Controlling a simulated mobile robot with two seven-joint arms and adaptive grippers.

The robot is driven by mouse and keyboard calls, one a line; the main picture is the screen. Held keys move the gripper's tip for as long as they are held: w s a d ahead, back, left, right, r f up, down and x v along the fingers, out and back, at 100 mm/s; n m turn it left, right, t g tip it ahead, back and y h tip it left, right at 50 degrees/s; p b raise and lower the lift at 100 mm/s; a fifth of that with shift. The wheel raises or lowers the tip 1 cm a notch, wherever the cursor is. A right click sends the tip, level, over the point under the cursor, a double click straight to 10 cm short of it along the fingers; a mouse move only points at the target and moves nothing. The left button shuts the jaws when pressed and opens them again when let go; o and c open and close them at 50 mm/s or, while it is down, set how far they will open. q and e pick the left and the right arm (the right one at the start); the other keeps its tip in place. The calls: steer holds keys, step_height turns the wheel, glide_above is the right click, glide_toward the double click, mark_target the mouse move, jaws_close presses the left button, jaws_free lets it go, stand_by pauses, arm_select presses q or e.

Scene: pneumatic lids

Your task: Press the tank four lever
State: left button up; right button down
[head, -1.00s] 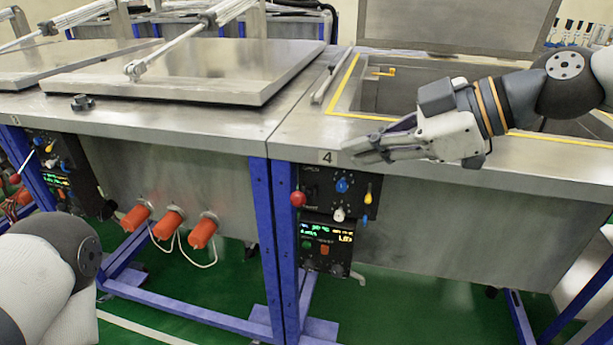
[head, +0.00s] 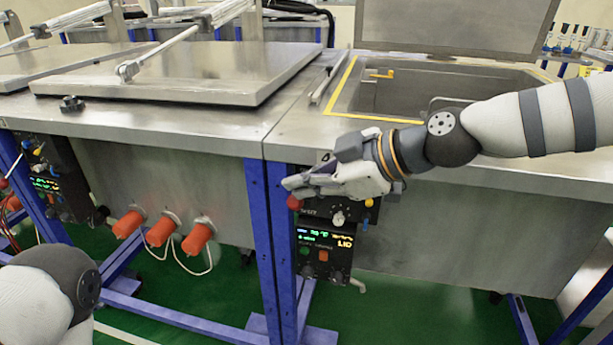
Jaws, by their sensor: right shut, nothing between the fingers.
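The tank four control panel (head: 325,255) hangs under the table edge, below the label 4 (head: 327,156). My right gripper (head: 290,186) is shut and empty in front of the panel's upper part, fingers pointing left. Its fingertips are just above the red knob (head: 294,203); I cannot tell if they touch anything. The gripper hides the upper controls, including any lever there. A white knob (head: 339,218) and the lit display (head: 342,242) show below it. My left gripper is out of view; only part of that arm shows at the lower left.
Tank four (head: 400,95) is open at the right, its lid (head: 455,25) raised. The neighbouring tank's lid (head: 190,72) is closed. Blue legs (head: 268,250) stand left of the panel. Several orange plugs (head: 160,231) stick out further left.

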steer(key=shift+s, duration=0.1)
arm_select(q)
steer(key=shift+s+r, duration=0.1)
arm_select(e)
steer(key=shift+s+a+f+n+t, duration=0.1)
steer(key=shift+s+f+n+t, duration=0.2)
steer(key=shift+f, duration=0.05)
steer(key=shift+f, duration=0.1)
